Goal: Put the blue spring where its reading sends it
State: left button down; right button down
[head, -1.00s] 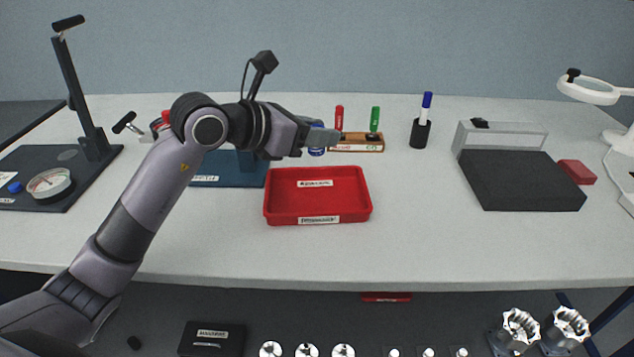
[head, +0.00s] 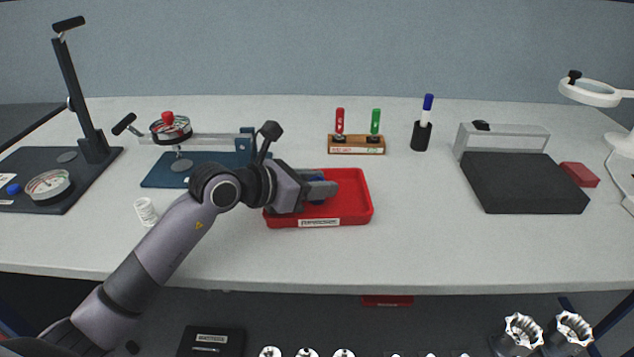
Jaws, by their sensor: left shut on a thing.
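The blue spring (head: 317,201) shows only as a small dark-blue patch at the tip of my left gripper (head: 322,189). My left gripper is shut on it, over the left-middle of the red tray (head: 352,210). The jaws and arm hide much of the spring and the tray's left part. I cannot tell whether the spring touches the tray floor. The tray has a white label on its front, too small to read surely. A force tester with a round dial (head: 48,186) stands at the left. My right gripper is not in view.
A white coil-like piece (head: 146,211) stands left of my arm. A blue-based gauge (head: 160,171) is behind it. A wooden holder (head: 357,145) has red and green markers; a black cup (head: 420,136) holds a blue one. A black box (head: 522,184) is at right. The table's front middle is clear.

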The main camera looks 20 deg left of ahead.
pick_arm(q)
jog(key=shift+f, duration=0.2)
jog(key=c, duration=0.8)
grip_release()
jog(key=shift+o, duration=0.2)
jog(key=shift+r, duration=0.2)
jog(key=shift+a+r, duration=0.1)
jog(key=v, duration=1.1)
jog(key=shift+s+a+r, duration=0.15)
jog(key=shift+s, duration=0.25)
